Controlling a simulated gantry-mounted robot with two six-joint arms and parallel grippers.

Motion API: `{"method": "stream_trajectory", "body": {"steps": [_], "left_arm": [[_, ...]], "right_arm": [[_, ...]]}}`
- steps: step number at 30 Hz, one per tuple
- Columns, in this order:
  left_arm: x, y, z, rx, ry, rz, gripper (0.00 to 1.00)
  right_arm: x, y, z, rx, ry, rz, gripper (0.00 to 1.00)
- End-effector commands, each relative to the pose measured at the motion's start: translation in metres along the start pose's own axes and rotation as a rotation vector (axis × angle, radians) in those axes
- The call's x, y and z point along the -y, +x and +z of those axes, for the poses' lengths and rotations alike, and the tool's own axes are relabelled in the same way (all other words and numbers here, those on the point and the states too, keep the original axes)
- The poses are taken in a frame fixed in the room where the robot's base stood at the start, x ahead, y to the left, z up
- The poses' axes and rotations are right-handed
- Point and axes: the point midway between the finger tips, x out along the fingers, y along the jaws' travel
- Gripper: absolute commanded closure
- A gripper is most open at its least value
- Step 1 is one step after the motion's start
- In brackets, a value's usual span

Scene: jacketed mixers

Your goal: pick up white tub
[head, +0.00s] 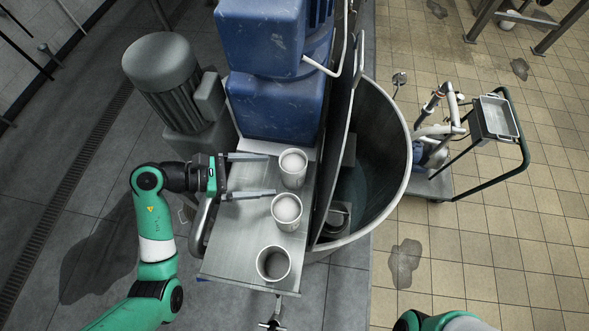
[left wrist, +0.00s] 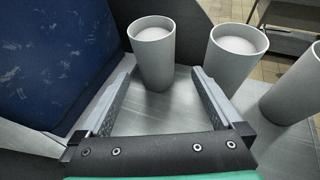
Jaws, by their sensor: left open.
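Three white tubs stand upright in a row on a metal shelf (head: 232,225). The far tub (head: 292,178) and the middle tub (head: 287,222) hold something white up near their rims. The near tub (head: 273,274) looks dark and hollow inside. My left gripper (head: 271,175) is open and empty, its fingers pointing right at the far tub. In the left wrist view, the far tub (left wrist: 153,62) stands at the opening between the fingertips, with the middle tub (left wrist: 227,70) outside the right finger. My right gripper is out of view.
A blue motor housing (head: 275,105) rises right behind the far tub. A large open metal vessel (head: 400,175) stands right of the shelf, behind an upright plate. A grey motor (head: 165,75) stands at the upper left. A cart (head: 470,180) stands on the tiled floor at right.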

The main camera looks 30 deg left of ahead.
Motion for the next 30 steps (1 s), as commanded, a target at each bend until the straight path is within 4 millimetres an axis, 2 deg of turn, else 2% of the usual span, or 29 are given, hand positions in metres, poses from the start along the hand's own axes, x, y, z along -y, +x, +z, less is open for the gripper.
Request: {"method": "stream_trajectory", "body": {"steps": [1,3,10,15,18,26,30], "left_arm": [[0.001,0.011,-0.004,0.000,0.003,-0.003,0.00],[0.000,0.019,-0.003,0.000,0.002,-0.002,0.00],[-0.001,0.028,-0.003,0.000,0.001,-0.001,0.00],[-0.005,0.058,-0.012,0.001,0.004,-0.002,0.00],[-0.005,0.071,-0.008,0.001,0.002,-0.002,0.00],[-0.005,0.074,-0.005,0.000,0.000,0.001,0.00],[-0.005,0.074,-0.005,0.000,0.000,0.001,0.23]], "right_arm": [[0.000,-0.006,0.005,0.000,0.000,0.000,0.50],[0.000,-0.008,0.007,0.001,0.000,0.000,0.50],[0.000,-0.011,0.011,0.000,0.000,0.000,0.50],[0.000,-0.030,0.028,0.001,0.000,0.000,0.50],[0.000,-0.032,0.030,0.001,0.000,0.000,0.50],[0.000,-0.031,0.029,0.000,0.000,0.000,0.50],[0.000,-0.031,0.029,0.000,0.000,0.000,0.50]]}}
